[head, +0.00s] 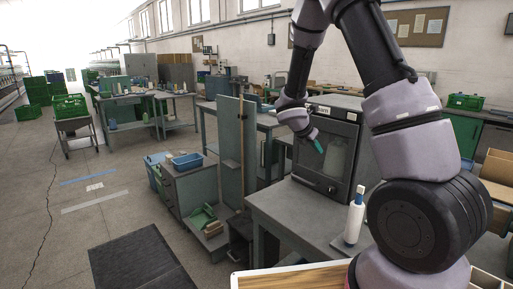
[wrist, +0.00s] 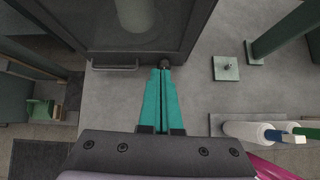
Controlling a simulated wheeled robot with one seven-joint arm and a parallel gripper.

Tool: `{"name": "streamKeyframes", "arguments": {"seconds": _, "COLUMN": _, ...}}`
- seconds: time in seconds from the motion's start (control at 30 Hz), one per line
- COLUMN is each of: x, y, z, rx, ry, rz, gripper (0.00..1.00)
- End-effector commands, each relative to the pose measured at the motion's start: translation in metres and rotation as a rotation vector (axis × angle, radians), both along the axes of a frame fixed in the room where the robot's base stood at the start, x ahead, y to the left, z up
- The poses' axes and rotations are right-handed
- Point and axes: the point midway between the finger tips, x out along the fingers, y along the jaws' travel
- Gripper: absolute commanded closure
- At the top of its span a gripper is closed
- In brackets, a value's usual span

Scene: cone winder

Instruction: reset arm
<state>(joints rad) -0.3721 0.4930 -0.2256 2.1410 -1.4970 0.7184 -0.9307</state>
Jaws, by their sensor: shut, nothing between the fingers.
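My gripper (head: 318,146) is raised at the end of my arm, in front of a dark grey cabinet (head: 353,125) with a window. Its teal fingers are shut against each other with nothing between them; they also show pressed together in the wrist view (wrist: 161,100). In that view the fingertips appear close to a dark round knob (wrist: 165,64) at the cabinet's lower edge. I cannot tell whether they touch it. A pale object shows behind the cabinet window (head: 338,158). My arm hides part of the cabinet's right side.
The cabinet stands on a grey table (head: 290,222). A white bottle (head: 354,218) stands on this table, beside my arm. A tall grey panel (head: 231,150) and a low cabinet with a blue bin (head: 187,161) stand to the left. The floor further left is open.

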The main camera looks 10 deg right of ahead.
Motion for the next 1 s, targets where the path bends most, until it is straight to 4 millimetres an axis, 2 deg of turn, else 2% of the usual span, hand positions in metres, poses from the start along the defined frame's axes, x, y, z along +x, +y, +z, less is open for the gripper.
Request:
{"name": "streamKeyframes", "arguments": {"seconds": 0.17, "x": -0.034, "y": -0.011, "z": 0.054, "rx": 0.197, "ry": -0.175, "rz": -0.298, "gripper": 1.00}}
{"name": "streamKeyframes", "arguments": {"seconds": 0.3, "x": -0.078, "y": -0.014, "z": 0.100, "rx": 0.422, "ry": -0.346, "rz": -0.627, "gripper": 1.00}}
{"name": "streamKeyframes", "arguments": {"seconds": 0.47, "x": -0.131, "y": -0.007, "z": 0.143, "rx": 0.683, "ry": -0.508, "rz": -0.990, "gripper": 1.00}}
{"name": "streamKeyframes", "arguments": {"seconds": 0.67, "x": -0.196, "y": 0.016, "z": 0.189, "rx": 1.020, "ry": -0.650, "rz": -1.425, "gripper": 1.00}}
{"name": "streamKeyframes", "arguments": {"seconds": 0.8, "x": -0.238, "y": 0.040, "z": 0.215, "rx": 1.256, "ry": -0.696, "rz": -1.710, "gripper": 1.00}}
{"name": "streamKeyframes", "arguments": {"seconds": 1.0, "x": -0.279, "y": 0.070, "z": 0.239, "rx": 1.509, "ry": -0.680, "rz": -2.000, "gripper": 1.00}}
